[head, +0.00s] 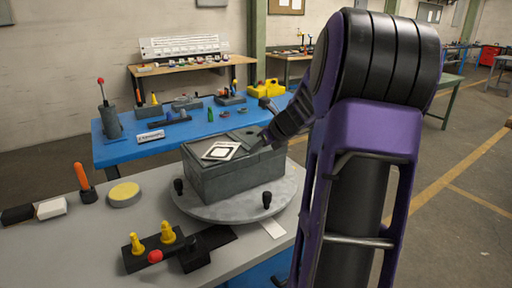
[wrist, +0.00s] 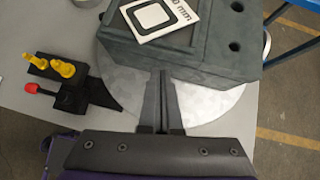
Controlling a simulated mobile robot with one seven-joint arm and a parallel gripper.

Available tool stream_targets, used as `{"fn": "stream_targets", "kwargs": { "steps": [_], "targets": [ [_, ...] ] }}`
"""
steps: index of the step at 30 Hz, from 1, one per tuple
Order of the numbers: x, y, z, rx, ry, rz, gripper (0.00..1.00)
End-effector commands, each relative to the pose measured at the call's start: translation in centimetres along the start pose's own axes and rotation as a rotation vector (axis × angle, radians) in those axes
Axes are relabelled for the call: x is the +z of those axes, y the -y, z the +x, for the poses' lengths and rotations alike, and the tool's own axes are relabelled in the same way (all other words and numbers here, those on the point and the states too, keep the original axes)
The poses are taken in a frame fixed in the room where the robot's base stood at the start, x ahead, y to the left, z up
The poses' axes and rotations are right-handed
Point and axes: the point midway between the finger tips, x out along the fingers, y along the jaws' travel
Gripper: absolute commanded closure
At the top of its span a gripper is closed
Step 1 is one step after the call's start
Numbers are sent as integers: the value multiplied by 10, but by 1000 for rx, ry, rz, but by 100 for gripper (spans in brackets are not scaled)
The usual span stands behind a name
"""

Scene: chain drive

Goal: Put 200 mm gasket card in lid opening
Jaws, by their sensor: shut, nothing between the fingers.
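The white gasket card (head: 221,150) with a black square ring lies on top of the dark grey box (head: 235,180), towards its left side. In the wrist view the card (wrist: 158,30) is cut off by the top edge, and only "0 mm" of its print shows. I cannot tell whether the card lies in the lid opening or over it. My gripper (head: 263,143) is at the right of the box top in the head view. In the wrist view my gripper (wrist: 163,73) is shut and empty, its fingertips close to the box's near edge, apart from the card.
The box stands on a round grey turntable (head: 192,207) with black knobs. A black fixture with yellow pegs and a red knob (head: 155,256) stands at the front left. A yellow disc (head: 124,192) and an orange-handled tool (head: 84,182) are further left. A blue bench (head: 115,152) is behind.

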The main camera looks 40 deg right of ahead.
Motion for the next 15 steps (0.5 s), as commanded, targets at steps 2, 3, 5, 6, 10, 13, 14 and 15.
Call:
{"fn": "stream_targets", "kwargs": {
  "steps": [2,3,5,6,10,13,14,15],
  "targets": [
    [-2,-1,21,5,-1,0,100],
    [-2,-1,30,4,-1,0,100],
    [-1,-1,43,5,-1,0,100],
    [-1,-1,51,5,-1,-1,100],
    [11,-1,68,4,1,-5,100],
    [20,-1,78,2,1,-4,100],
    [22,-1,80,2,0,-4,100],
    [24,-1,82,1,1,-3,100]
  ]
}}
